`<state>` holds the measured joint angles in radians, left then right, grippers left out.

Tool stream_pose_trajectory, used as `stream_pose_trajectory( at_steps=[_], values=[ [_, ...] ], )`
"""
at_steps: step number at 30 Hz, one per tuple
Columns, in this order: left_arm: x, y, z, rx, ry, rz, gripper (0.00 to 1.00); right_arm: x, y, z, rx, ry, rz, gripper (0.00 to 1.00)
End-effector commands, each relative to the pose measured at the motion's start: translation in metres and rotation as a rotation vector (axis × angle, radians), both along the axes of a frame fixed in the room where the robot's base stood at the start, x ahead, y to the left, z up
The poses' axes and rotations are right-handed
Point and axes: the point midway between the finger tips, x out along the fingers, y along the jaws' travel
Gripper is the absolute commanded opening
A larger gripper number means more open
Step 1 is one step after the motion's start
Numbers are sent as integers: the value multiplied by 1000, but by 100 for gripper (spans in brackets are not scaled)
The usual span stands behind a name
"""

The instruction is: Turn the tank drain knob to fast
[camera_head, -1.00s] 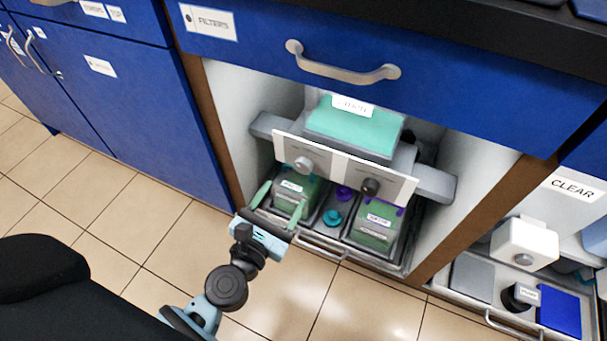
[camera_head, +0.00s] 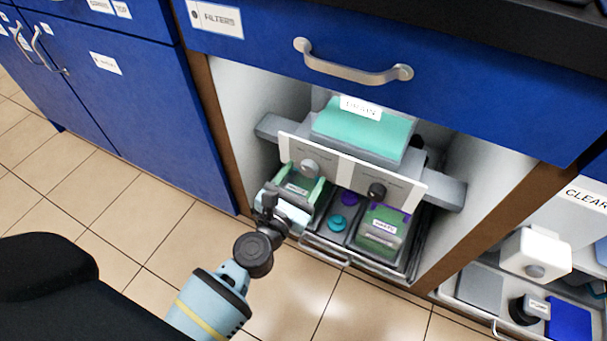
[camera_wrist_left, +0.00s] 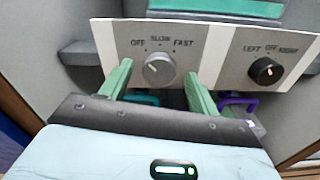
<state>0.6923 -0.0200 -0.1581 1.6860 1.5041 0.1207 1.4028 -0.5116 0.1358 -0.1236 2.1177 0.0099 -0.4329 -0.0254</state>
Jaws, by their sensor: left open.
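The white control panel (camera_head: 345,175) is fixed in the open cabinet bay. Its left knob (camera_head: 309,168) is grey, and in the left wrist view this knob (camera_wrist_left: 159,70) sits below the labels OFF, SLOW and FAST. I cannot clearly tell which label it points to. My left gripper (camera_head: 300,182) is open, with green fingers pointing at the panel. My right gripper is not in view.
A black knob (camera_wrist_left: 265,71) marked LEFT, OFF, RIGHT is on the panel's right half. The blue FILTERS drawer (camera_head: 265,50) overhangs the bay. Cabinet walls stand on both sides.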

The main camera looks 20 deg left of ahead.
Motion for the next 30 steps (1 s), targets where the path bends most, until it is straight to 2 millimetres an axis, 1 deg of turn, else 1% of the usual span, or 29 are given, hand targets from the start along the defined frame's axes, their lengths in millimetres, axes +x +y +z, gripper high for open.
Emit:
stream_pose_trajectory(
  at_steps=[3, 12, 22, 23, 30],
  values=[
    [7, 0, 0, 0, 0, 0, 61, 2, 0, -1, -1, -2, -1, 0],
    [9, 0, 0, 0, 0, 0, 61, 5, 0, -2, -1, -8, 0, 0],
    [8, 0, 0, 0, 0, 0, 18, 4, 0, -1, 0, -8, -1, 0],
    [8, 0, 0, 0, 0, 0, 16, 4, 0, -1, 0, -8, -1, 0],
    [8, 0, 0, 23, -1, 0, 16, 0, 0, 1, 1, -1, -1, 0]
  ],
)
